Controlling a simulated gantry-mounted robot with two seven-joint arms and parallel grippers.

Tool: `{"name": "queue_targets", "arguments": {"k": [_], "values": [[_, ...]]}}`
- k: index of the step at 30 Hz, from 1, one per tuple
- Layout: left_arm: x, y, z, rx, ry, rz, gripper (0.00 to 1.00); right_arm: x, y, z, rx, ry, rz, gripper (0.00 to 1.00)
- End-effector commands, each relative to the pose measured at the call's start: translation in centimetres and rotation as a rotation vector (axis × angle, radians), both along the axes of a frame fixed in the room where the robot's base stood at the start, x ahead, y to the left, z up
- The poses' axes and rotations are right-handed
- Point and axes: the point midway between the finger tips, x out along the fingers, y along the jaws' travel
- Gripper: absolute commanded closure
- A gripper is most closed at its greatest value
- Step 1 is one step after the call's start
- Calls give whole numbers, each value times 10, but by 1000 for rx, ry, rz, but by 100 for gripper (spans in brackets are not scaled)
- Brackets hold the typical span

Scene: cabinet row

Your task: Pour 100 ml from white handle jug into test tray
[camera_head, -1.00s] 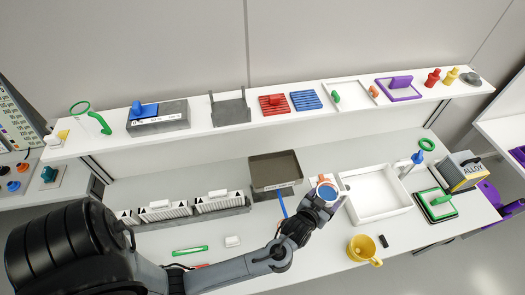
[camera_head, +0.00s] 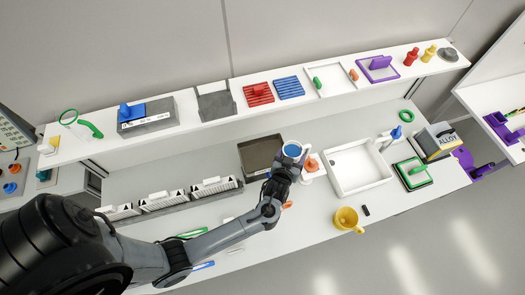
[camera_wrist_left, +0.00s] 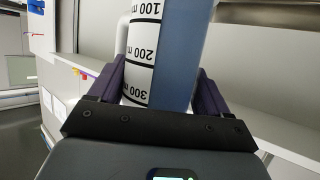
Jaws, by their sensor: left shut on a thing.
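My left gripper (camera_head: 284,168) is shut on a jug (camera_head: 292,150) with a white rim and blue contents, seen from above. In the left wrist view the jug (camera_wrist_left: 165,55) is between my two fingers (camera_wrist_left: 160,90), with scale marks of 100, 200 and 300 that read upside down and a white handle (camera_wrist_left: 122,38) at its left. A dark, shallow tray (camera_head: 250,152) is just left of the jug, and a larger white tray (camera_head: 377,184) is to the right. I cannot read which one is the test tray. My right gripper is not in view.
A white stand with an orange part (camera_head: 312,164) is close to the jug's right. A yellow mug (camera_head: 346,219) sits near the front edge. White racks (camera_head: 163,200) line the left, and a shelf (camera_head: 190,118) with several items runs behind. The front middle bench is partly clear.

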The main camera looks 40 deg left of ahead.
Motion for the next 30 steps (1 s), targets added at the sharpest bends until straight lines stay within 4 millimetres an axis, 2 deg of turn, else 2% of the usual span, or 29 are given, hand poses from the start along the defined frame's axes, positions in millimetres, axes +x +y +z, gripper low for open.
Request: {"name": "queue_targets", "arguments": {"k": [10, 18, 23, 30], "values": [[1, 3, 5, -48, -12, 0, 76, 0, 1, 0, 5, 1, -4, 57], [0, 9, 10, -174, -28, 0, 76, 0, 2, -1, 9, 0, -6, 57], [-1, 13, 3, -254, -38, -1, 76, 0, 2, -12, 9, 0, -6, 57], [-1, 15, 5, -286, -42, -1, 76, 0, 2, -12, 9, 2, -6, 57]]}}
